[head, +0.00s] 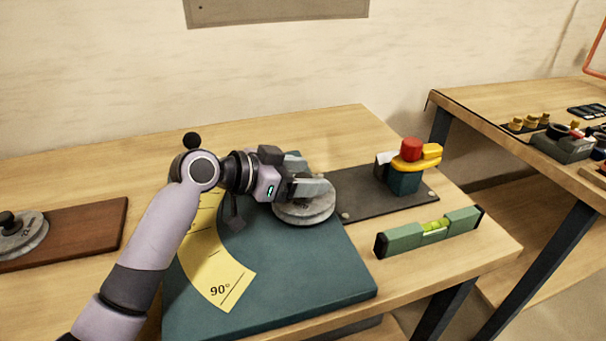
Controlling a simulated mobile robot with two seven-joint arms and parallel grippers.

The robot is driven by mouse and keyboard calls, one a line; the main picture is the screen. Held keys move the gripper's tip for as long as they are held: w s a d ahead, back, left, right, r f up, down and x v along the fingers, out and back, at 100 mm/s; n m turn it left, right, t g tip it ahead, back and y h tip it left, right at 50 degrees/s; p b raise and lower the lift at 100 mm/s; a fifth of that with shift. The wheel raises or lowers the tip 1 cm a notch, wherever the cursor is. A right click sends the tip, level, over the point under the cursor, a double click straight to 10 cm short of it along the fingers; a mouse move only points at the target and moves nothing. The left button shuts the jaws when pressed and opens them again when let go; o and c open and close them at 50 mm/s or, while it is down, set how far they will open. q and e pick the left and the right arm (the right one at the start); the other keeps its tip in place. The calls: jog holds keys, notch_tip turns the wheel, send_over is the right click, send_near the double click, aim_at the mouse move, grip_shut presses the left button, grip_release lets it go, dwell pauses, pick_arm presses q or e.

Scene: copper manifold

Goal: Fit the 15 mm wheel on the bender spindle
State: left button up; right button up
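A grey round wheel (305,213) is over the right back part of the teal bender plate (300,275). My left gripper (312,188) is right above this wheel, its fingers at the wheel's top and covering the middle. Whether the fingers are closed on its knob is hidden. The spindle is not visible, and I cannot tell if the wheel sits on it. A second grey wheel (22,236) with a black knob lies on a brown board (95,225) at the far left; its marking is too small to read surely. My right gripper is not in view.
A yellow scale marked 90° (225,275) lies on the plate. A dark mat (355,190) carries a teal block with a red knob and yellow lever (408,170). A green spirit level (430,231) lies at the right front. A second bench (480,110) stands beyond a gap.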

pick_arm(q)
jog(key=shift+f, duration=0.1)
jog(key=p+v, duration=0.3)
jog(key=v, duration=0.4)
jog(key=shift+s+a, duration=0.1)
dwell(0.4)
